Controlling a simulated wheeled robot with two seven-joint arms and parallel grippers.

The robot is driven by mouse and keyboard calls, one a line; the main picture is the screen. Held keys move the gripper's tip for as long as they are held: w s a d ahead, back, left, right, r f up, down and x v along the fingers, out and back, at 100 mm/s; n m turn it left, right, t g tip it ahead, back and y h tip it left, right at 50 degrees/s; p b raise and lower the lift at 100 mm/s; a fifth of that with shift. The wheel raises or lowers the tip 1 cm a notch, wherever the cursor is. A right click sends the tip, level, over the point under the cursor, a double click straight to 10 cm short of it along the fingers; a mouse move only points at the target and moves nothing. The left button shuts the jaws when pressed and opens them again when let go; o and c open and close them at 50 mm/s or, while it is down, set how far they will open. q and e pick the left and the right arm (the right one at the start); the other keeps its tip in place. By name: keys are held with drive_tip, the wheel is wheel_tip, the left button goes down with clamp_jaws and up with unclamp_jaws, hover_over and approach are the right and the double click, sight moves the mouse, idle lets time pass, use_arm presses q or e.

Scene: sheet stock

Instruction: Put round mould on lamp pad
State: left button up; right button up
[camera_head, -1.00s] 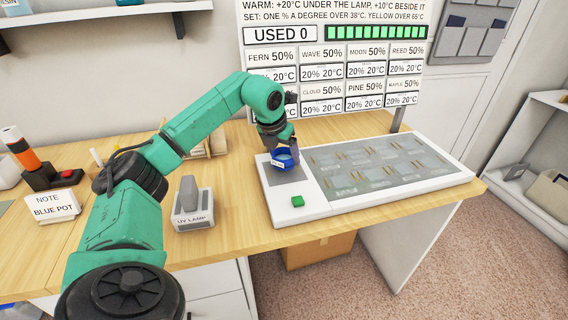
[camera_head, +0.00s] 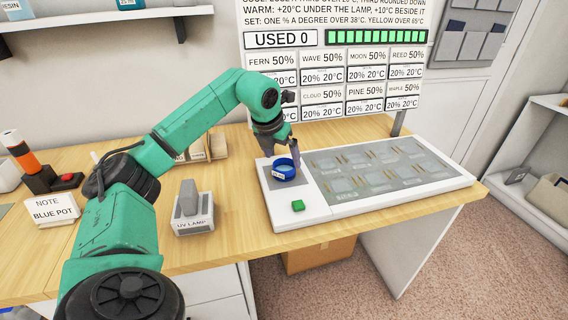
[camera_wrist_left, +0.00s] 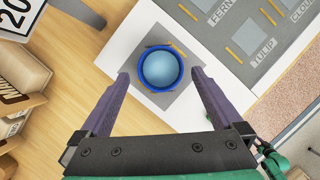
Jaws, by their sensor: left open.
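In the left wrist view the mould (camera_wrist_left: 160,68) lies inside the pad's square (camera_wrist_left: 178,103). My left gripper (camera_head: 285,152) is just above and around it. In the left wrist view its purple fingers (camera_wrist_left: 160,73) are open, one on each side of the mould, with a gap at each.
The white board (camera_head: 330,214) carries a green button (camera_head: 298,206) and a panel of labelled plates (camera_head: 380,165). The UV lamp (camera_head: 193,210) stands on the wooden table to the left. A note card (camera_head: 55,211) reads "BLUE POT". A display sign (camera_head: 335,70) stands behind the board.

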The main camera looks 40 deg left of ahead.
use_arm(q)
drive_tip(key=v, duration=0.7)
drive_tip(key=shift+r+p, duration=0.3)
drive_tip(key=shift+r, duration=0.05)
drive_tip(key=shift+s, duration=0.1)
